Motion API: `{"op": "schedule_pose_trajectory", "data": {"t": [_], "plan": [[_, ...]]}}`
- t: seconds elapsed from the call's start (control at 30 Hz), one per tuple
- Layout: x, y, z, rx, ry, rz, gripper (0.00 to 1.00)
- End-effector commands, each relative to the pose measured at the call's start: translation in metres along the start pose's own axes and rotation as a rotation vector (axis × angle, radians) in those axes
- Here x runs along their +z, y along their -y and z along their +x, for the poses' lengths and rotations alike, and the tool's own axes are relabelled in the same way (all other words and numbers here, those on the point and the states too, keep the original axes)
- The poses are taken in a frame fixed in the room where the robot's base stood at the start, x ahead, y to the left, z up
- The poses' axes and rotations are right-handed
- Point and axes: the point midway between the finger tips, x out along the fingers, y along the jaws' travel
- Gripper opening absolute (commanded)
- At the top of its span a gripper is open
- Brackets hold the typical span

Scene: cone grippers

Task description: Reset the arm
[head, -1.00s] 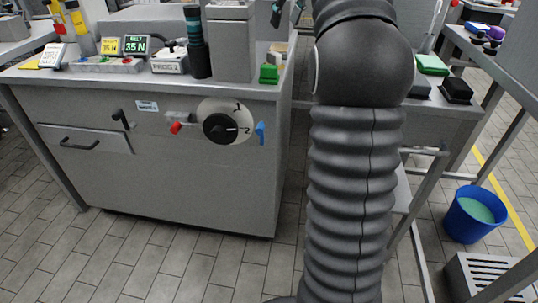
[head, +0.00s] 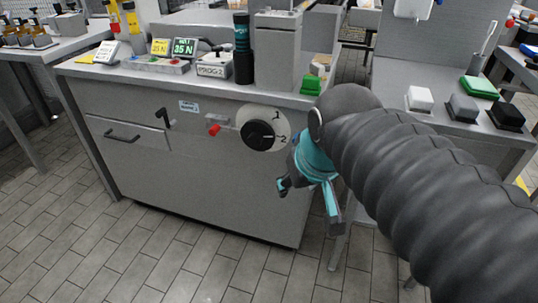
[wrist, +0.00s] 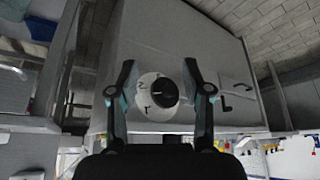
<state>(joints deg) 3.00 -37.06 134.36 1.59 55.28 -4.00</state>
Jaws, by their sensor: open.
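My arm (head: 420,180), in a ribbed dark sleeve, reaches in from the right in the head view. My gripper (head: 308,203), teal and black, hangs in front of the grey cabinet, to the right of and below its dial. In the wrist view my gripper (wrist: 160,93) has its two fingers wide apart with nothing between them touching. The black knob on a white dial plate (head: 264,134) marked 1 and 2 is on the cabinet front. In the wrist view the dial (wrist: 157,90) appears between the fingers, farther off and upside down.
The grey cabinet (head: 190,180) carries displays, a dark cylinder (head: 243,48) and a green block (head: 310,86) on top. A bench (head: 440,126) with coloured blocks stands right. The tiled floor in front is clear.

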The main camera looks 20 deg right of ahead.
Motion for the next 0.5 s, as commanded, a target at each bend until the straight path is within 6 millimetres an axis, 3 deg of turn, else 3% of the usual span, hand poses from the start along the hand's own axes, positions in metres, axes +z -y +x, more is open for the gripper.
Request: {"op": "schedule_pose_trajectory", "data": {"t": [0.1,0.2,0.5], "plan": [[0.033,0.005,0.013,-0.002,-0.009,0.003,0.49],[0.046,0.009,0.020,-0.001,-0.014,0.005,0.49],[0.050,0.010,0.023,-0.001,-0.013,0.008,0.49]]}}
